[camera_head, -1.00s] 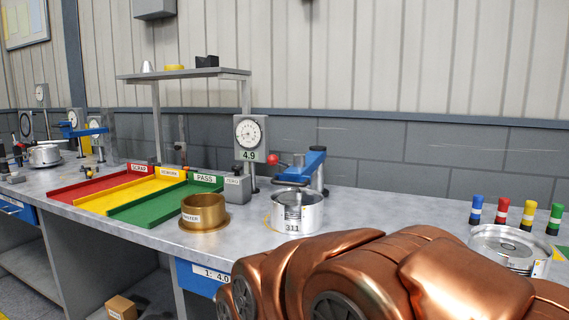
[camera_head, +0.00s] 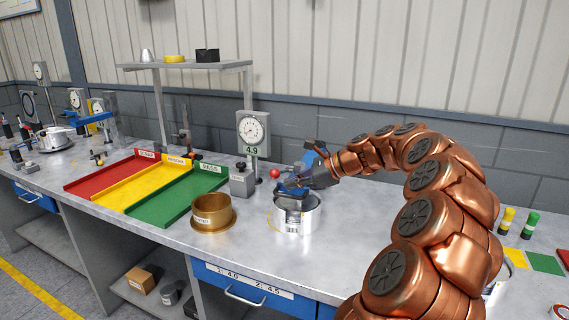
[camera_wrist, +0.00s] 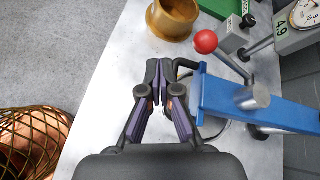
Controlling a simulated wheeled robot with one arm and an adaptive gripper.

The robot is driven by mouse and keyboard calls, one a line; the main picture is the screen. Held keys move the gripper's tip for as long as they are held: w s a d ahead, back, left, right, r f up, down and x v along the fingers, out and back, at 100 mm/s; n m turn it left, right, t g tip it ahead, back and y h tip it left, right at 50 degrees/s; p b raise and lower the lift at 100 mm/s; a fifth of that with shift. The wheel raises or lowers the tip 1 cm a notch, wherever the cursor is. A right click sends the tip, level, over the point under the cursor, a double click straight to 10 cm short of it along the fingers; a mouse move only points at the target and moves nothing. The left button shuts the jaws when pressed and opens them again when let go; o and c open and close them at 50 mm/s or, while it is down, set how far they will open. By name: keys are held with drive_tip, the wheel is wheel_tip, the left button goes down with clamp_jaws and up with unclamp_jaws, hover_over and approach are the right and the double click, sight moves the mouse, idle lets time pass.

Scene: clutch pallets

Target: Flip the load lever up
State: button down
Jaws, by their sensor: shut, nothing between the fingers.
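The load lever ends in a red ball knob (camera_head: 275,173), at the left end of a blue press arm mostly hidden behind my gripper in the head view. In the wrist view the red knob (camera_wrist: 206,41) sits on a grey rod beside the blue arm (camera_wrist: 265,105). My gripper (camera_wrist: 165,74) is shut and empty, with its fingertips left of the blue arm and below-left of the knob, apart from the knob. In the head view my gripper (camera_head: 289,192) is over the silver clutch drum (camera_head: 298,222), just right of and below the knob.
A dial gauge reading 4.9 (camera_head: 253,130) stands behind the knob. A brass master ring (camera_head: 212,211) stands to the left on the bench. Red, yellow and green trays (camera_head: 178,207) lie further left. A grey block (camera_head: 243,182) stands near the gauge.

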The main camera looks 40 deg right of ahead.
sight(281, 172)
drive_tip(key=d+r+m+t+h, duration=0.1)
drive_tip(key=d+m, duration=0.1)
drive_tip(key=d, duration=0.4)
drive_tip(key=shift+s+d+r+m+p, duration=0.2)
drive_tip(key=shift+s+r+m+p, duration=0.1)
drive_tip(key=shift+r+p, duration=0.1)
drive_tip(key=p+x, duration=0.2)
drive_tip(key=x, duration=0.8)
drive_tip(key=shift+w+a+r, duration=0.1)
drive_tip(key=shift+w+r, duration=0.05)
